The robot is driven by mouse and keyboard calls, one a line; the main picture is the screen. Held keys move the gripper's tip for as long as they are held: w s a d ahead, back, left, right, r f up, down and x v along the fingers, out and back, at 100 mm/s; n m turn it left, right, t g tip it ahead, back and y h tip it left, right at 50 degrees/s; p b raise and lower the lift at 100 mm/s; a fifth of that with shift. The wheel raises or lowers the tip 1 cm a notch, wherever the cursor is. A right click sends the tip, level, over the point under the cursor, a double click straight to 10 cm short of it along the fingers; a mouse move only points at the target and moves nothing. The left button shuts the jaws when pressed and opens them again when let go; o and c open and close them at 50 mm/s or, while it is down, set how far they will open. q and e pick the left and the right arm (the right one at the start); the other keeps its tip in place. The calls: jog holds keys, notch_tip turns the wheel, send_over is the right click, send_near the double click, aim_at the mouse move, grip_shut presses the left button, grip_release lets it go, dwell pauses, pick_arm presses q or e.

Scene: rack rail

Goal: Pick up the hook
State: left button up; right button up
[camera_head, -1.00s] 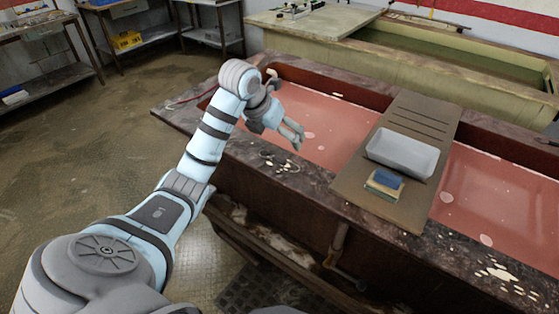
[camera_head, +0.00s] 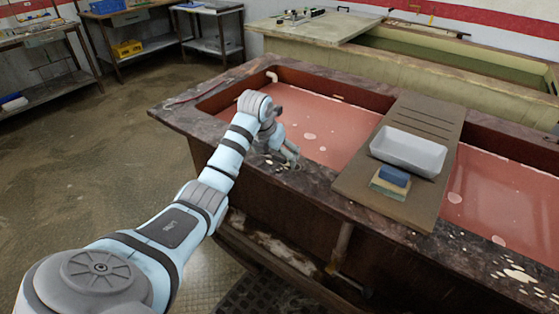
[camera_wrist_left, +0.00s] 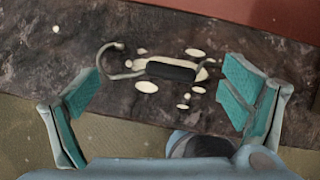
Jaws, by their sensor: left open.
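The hook (camera_wrist_left: 171,71) lies on the dark, stained stone rim (camera_wrist_left: 200,30) of the basin in the left wrist view. It has a black grip in the middle, and a thin curved metal end points left. My left gripper (camera_wrist_left: 162,88) is open, with one teal-padded finger on each side of the hook and wide gaps between. The fingers appear to be above the rim. In the head view my left gripper (camera_head: 289,153) is low over the front rim and largely covers the hook's spot. My right gripper is not in view.
The basin holds reddish liquid (camera_head: 335,130). A board (camera_head: 425,117) lies across it, bearing a white tray (camera_head: 408,150), a blue sponge (camera_head: 394,176) and a yellowish block (camera_head: 388,188). Pale flakes lie on the rim around the hook.

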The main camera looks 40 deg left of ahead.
pick_arm(q)
jog(key=shift+s+r, duration=0.1)
jog(key=c, duration=1.8)
